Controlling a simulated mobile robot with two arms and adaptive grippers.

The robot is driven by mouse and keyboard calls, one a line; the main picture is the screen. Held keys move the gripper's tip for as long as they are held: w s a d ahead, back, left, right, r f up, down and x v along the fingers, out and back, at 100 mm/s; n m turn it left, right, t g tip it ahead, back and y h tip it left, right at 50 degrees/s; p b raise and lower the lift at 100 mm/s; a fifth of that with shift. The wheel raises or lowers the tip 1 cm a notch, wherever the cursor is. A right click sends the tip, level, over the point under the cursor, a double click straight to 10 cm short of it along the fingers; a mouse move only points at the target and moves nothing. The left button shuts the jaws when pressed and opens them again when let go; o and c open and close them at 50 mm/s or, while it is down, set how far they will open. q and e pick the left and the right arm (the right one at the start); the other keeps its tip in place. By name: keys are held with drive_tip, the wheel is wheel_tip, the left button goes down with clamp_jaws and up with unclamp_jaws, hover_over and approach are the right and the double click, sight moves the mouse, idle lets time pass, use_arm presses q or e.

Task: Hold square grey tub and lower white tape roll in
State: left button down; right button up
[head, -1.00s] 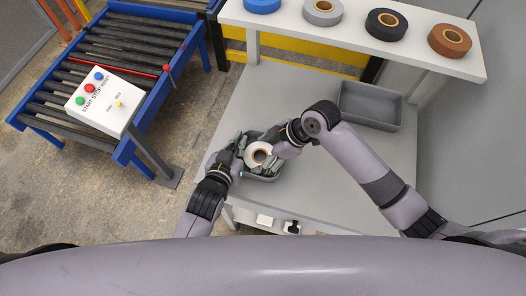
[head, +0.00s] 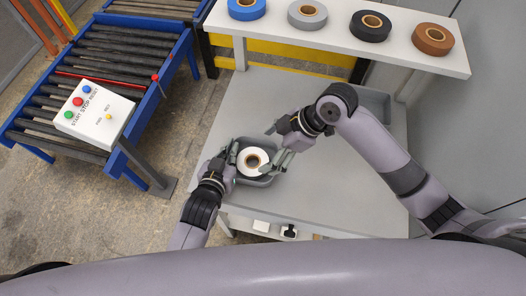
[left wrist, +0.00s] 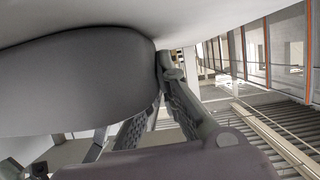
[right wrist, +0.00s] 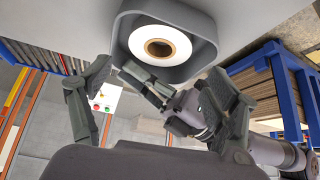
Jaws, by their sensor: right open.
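The square grey tub (head: 264,182) stands on the grey table with the white tape roll (head: 243,166) lying inside it. The right wrist view shows the tub (right wrist: 196,70) and the roll (right wrist: 175,40) flat within its walls. My left gripper (head: 231,158) is shut on the tub's left wall; in the left wrist view the tub (left wrist: 80,85) fills much of the left side, hiding part of the grip. My right gripper (head: 271,149) is open and empty at the tub's right side, apart from the roll; its spread fingers show in the right wrist view (right wrist: 160,100).
A larger grey bin (head: 375,103) stands at the back right of the table (head: 335,190). A white shelf (head: 330,46) behind holds blue, grey, black and brown rolls. A roller conveyor (head: 120,50) with a button box (head: 95,115) is at the left.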

use_arm(q)
drive_tip(key=c, duration=2.3)
unclamp_jaws()
use_arm(e)
drive_tip(key=shift+r, duration=0.1)
use_arm(q)
drive_tip(key=o, duration=0.6)
